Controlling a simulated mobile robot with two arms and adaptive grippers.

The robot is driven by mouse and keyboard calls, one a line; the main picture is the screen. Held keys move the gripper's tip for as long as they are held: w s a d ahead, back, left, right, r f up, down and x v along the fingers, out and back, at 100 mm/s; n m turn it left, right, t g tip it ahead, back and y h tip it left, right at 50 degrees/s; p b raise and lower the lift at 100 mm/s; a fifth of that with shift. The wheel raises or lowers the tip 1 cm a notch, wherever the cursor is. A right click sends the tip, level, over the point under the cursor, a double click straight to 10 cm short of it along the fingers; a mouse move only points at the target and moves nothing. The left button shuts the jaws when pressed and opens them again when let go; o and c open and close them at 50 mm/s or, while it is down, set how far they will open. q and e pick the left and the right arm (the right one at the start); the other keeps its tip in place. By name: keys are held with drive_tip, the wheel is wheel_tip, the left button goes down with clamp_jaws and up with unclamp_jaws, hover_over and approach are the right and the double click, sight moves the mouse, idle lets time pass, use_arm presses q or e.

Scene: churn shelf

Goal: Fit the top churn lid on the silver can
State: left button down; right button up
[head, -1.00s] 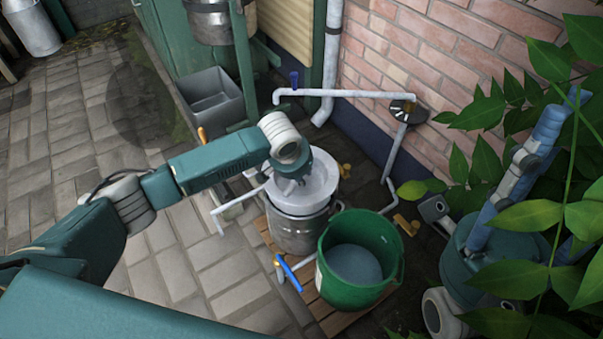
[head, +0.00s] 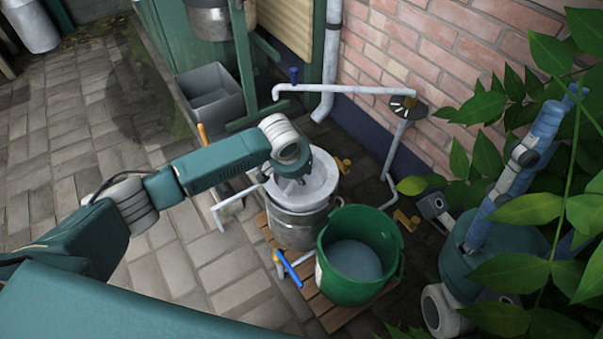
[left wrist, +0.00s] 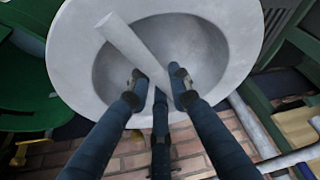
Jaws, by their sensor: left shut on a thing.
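The churn lid (head: 322,183) is a pale grey, wide-rimmed dish. The silver can (head: 297,232) stands upright on a wooden slatted pallet. The lid covers the can's mouth in the head view and looks slightly off to the upper right; I cannot tell whether it touches the rim. My left gripper (head: 292,181) is above the lid, its fingers shut on the lid's bar handle. The left wrist view shows the lid (left wrist: 75,60), its handle (left wrist: 125,42) and the gripper (left wrist: 158,88). My right gripper (head: 530,165) is at the right, partly hidden by leaves.
A green bucket (head: 335,262) stands close to the can's right front. A blue-handled tap (head: 288,268) is at the pallet's left edge. A pale pipe (head: 345,89) runs along the brick wall behind. A grey trough (head: 208,97) stands behind left. Paving at left is clear.

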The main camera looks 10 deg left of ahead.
use_arm(q)
drive_tip(key=shift+f, duration=0.4)
drive_tip(key=shift+f, duration=0.35)
drive_tip(key=shift+w+f, duration=0.1)
drive_tip(key=shift+f, duration=0.6)
idle(0.3)
